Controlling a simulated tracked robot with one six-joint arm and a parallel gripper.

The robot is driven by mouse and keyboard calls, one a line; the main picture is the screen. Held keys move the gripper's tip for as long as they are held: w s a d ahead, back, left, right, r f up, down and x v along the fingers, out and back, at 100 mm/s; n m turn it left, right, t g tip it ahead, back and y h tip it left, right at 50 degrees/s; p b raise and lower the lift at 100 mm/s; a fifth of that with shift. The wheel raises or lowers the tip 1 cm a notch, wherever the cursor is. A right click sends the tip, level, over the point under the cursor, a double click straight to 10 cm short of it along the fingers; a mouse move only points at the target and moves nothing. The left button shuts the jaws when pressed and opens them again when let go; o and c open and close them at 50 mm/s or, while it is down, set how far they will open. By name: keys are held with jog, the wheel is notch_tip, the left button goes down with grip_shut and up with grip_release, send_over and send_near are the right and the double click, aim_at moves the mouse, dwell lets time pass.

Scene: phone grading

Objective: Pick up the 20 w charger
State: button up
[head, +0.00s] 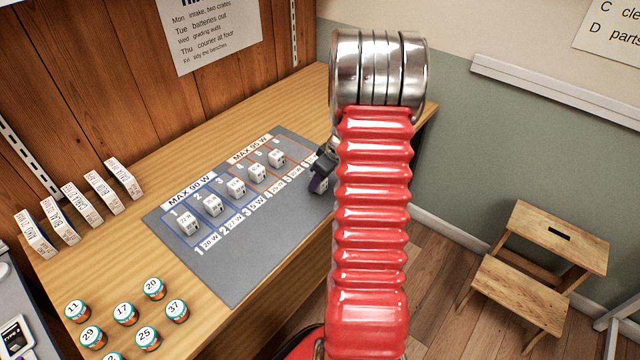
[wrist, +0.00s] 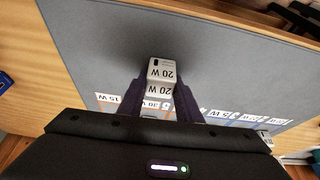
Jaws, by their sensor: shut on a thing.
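The 20 W charger (wrist: 162,70) is a small white block with "20 W" printed on two faces, upside down in the wrist view. My gripper (wrist: 160,88) has its two dark fingers closed on the charger's left and right sides. In the head view my gripper (head: 321,170) is over the right part of the grey mat (head: 255,230), beside my red arm, which hides part of it. I cannot tell whether the charger touches the mat.
Several other white chargers (head: 213,206) stand in a diagonal row on the mat's numbered slots. White labelled boxes (head: 80,199) stand at the left, and numbered round tins (head: 125,314) sit at the front left. A wooden step stool (head: 545,260) is on the floor at right.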

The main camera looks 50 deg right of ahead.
jog(key=shift+c, duration=0.5)
notch_tip(320, 180, up, 10)
jog(key=shift+r, duration=0.1)
dwell(0.7)
